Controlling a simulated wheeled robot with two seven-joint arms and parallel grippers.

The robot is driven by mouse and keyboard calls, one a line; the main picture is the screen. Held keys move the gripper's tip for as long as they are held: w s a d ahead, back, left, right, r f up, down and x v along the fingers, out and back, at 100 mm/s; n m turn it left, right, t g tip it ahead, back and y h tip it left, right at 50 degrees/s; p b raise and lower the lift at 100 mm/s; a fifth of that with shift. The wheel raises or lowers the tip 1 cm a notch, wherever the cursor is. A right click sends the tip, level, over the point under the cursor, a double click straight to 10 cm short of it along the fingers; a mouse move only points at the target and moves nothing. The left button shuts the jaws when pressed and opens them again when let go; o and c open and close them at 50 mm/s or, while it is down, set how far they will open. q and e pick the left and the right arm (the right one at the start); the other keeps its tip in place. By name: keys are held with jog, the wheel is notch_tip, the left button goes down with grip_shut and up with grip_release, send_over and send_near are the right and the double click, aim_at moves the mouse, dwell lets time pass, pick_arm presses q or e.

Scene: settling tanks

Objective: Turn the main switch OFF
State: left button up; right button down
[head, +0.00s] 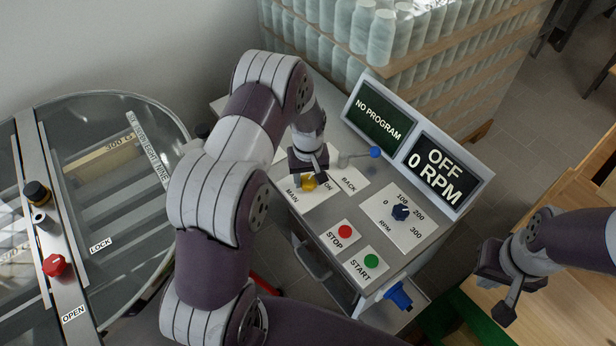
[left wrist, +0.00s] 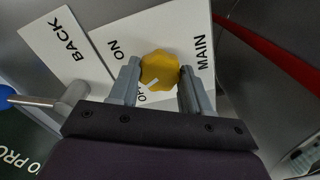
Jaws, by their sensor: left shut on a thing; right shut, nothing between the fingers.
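The main switch is a yellow knob (head: 308,184) on a white plate (head: 318,201) lettered MAIN and ON. In the left wrist view the yellow knob (left wrist: 160,70) sits between the two fingers of my left gripper (left wrist: 161,88), which is shut on it. A pale mark on the knob lies near partly hidden lettering beside ON. In the head view my left gripper (head: 308,178) comes down on the knob from above and hides part of the plate. The display (head: 437,174) reads OFF and 0 RPM. My right gripper (head: 497,290) is shut and empty, at the right, away from the panel.
A blue-tipped lever (head: 375,153) by the BACK plate stands close beside my left gripper. The panel also bears a dark blue RPM knob (head: 400,212), a red STOP button (head: 345,232) and a green START button (head: 371,261). A glass-lidded tank (head: 100,200) stands at the left.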

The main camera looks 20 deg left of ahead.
aim_at(308, 180)
pick_arm(q)
jog(key=shift+w+r+n, duration=0.1)
jog(key=shift+n, duration=1)
jog(key=o, duration=1.1)
jog(key=shift+c, duration=0.2)
notch_tip(308, 180, up, 13)
jog(key=b, duration=0.2)
jog(key=shift+f, duration=0.2)
